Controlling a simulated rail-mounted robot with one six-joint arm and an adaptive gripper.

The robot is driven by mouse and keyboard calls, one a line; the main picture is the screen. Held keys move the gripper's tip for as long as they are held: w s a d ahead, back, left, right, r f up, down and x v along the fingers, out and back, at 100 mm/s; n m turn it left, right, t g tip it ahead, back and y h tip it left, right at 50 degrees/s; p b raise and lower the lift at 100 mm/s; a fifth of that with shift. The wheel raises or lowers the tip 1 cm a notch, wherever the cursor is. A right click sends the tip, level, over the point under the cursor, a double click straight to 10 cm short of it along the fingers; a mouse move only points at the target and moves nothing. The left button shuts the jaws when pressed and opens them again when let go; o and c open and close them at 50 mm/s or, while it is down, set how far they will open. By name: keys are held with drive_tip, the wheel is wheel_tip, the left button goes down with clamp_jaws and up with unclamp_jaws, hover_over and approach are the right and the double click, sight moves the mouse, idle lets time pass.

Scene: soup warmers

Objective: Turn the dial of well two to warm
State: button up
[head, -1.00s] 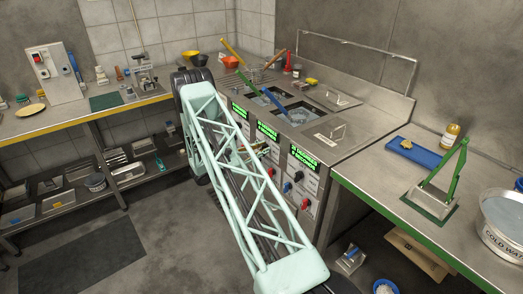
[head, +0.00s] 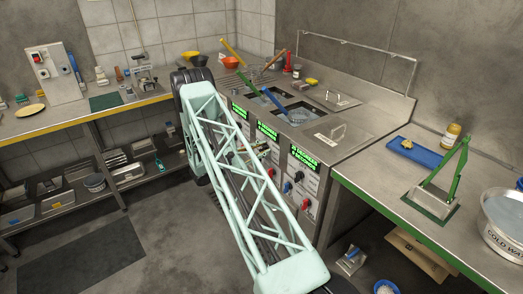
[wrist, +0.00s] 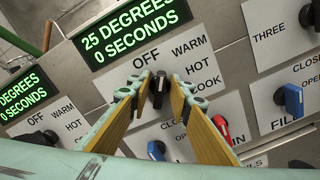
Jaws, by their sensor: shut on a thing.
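In the wrist view, my gripper (wrist: 159,84) has its two fingertips on either side of a black dial (wrist: 158,86) and is shut on it. The dial sits on a white plate marked OFF, WARM, HOT and COOK, under a green display (wrist: 130,27) reading 25 degrees, 0 seconds. The plate to its right reads THREE; the middle plate's own number is not visible. The fingers partly cover the dial, so its exact pointing is hard to tell. In the head view, my arm hides most of the gripper and this dial.
Left of it is another black dial (wrist: 38,138) with its own display (wrist: 24,92). Below are a blue knob (wrist: 156,149) and a red knob (wrist: 221,126); another blue knob (wrist: 291,100) is right. The warmer's wells (head: 299,114) hold ladles above the panel. Open floor lies left.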

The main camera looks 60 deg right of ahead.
drive_tip(key=shift+m, duration=1)
drive_tip(key=o, duration=0.4)
drive_tip(key=shift+a, duration=0.1)
drive_tip(key=shift+v, duration=5.95)
